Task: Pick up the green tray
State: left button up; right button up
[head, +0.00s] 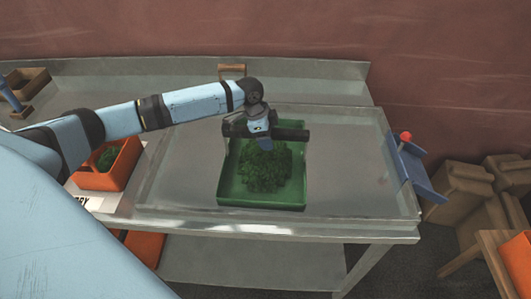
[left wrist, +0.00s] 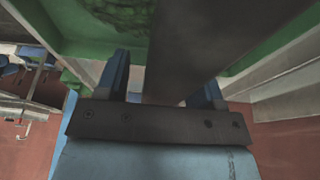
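The green tray (head: 228,191) stands on the metal table in the head view, filled with a leafy green heap (head: 264,168). My left gripper (head: 262,138) is over the tray's far end, pointing down, and hides part of the far rim. In the left wrist view the tray's green wall (left wrist: 72,48) and some of the heap (left wrist: 118,12) show close by. The two blue fingers of my left gripper (left wrist: 160,85) stand apart, with a dark bar-like shape between or in front of them. Whether they touch the tray is hidden. My right gripper is not in view.
An orange tray (head: 122,172) with green stuff stands left of the green tray. A blue bracket with a red knob (head: 406,137) sits at the table's right edge. Cardboard boxes (head: 465,182) stand right of the table. The table around the green tray is mostly clear.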

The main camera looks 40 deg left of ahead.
pick_arm(q)
grip_shut()
jog(key=shift+r, duration=0.1)
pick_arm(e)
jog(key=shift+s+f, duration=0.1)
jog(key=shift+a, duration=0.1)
pick_arm(q)
jog(key=shift+w+r, duration=0.1)
jog(key=shift+r, duration=0.5)
notch_tip(320, 180, up, 26)
jog(key=p, duration=0.6)
jog(key=shift+f, duration=0.15)
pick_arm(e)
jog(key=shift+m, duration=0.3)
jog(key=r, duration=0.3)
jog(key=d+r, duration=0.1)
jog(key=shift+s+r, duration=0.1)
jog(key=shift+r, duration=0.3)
